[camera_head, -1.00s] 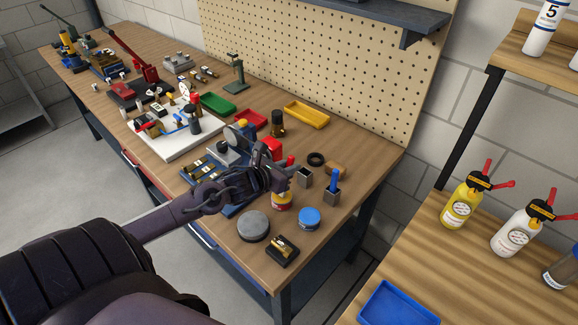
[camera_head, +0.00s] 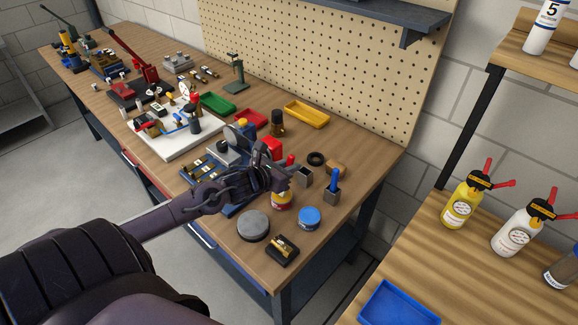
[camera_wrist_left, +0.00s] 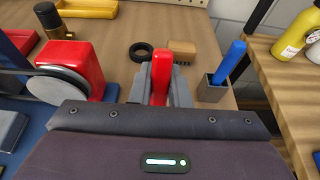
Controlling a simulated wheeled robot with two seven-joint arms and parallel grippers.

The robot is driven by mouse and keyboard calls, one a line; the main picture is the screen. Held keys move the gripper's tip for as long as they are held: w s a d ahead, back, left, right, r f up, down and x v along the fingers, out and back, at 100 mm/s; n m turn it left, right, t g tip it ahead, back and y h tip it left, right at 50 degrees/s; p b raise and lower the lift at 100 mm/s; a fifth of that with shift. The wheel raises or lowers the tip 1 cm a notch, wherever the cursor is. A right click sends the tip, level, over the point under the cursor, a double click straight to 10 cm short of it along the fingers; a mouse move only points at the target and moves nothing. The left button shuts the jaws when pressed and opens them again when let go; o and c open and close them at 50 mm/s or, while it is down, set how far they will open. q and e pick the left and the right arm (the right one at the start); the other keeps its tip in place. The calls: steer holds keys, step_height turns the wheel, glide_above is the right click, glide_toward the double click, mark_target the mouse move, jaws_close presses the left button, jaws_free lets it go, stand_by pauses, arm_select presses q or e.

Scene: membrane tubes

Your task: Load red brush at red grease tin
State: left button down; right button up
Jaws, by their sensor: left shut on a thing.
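My left gripper (camera_head: 278,172) is shut on the red brush (camera_wrist_left: 161,75), whose red handle stands up between the fingers in the left wrist view. In the head view the red handle (camera_head: 290,160) shows just beyond the fingers. My right gripper is in neither view.
A blue-lidded tin (camera_head: 309,216), a grey round disc (camera_head: 253,226) and a small dark block with brass (camera_head: 283,250) lie near the front edge. A blue brush (camera_head: 335,182) stands in a grey holder (camera_head: 331,196). A black ring (camera_head: 316,158) lies behind.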

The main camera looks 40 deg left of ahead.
arm_select(q)
steer(key=shift+s+f, duration=0.1)
steer(key=shift+f, duration=0.1)
steer(key=shift+r+p, duration=2.75)
steer(key=shift+r, duration=0.9)
